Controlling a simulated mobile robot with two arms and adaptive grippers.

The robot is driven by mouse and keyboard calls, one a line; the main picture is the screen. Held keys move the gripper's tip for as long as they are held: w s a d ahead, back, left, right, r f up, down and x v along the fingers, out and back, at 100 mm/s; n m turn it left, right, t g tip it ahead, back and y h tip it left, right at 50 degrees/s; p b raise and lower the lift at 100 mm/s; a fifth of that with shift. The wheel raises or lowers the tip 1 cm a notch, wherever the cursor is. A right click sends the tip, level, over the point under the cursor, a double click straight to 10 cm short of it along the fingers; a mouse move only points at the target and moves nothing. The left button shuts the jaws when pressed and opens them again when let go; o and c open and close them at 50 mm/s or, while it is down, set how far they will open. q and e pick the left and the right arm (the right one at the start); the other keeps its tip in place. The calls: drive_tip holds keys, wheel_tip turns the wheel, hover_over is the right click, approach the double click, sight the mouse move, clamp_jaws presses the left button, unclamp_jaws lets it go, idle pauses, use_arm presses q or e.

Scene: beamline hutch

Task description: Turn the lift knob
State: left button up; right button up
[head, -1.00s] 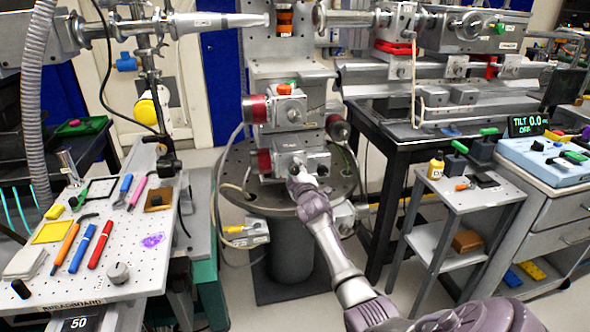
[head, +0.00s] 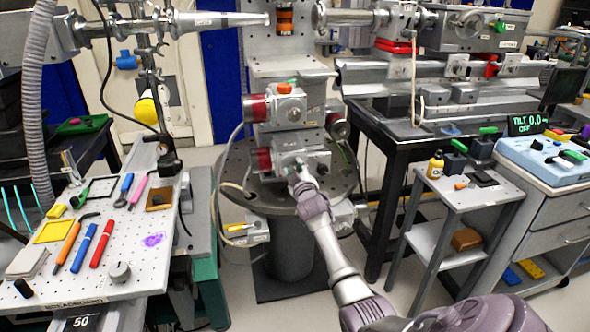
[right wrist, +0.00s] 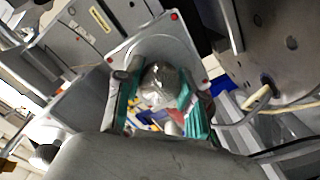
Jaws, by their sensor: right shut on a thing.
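The lift knob (right wrist: 158,84), a rounded shiny metal knob, shows in the right wrist view on a grey plate with red dots near its corners. My right gripper (right wrist: 157,100) has its teal-padded fingers on both sides of it and is shut on it. In the head view my right gripper (head: 296,178) reaches the front of the lower grey block (head: 318,160) of the stage stack; it covers the knob there. My left gripper is not in view.
The stack stands on a round dark plate (head: 258,203) with cables around it. A perforated breadboard (head: 125,265) with tools is at the left. A small grey cart (head: 470,195) with a yellow bottle (head: 435,165) and a blue control box (head: 545,160) are at the right.

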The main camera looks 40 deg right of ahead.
drive_tip(key=o, duration=1.1)
drive_tip(key=shift+f, duration=0.1)
drive_tip(key=shift+o, duration=0.2)
drive_tip(key=v, duration=1.2)
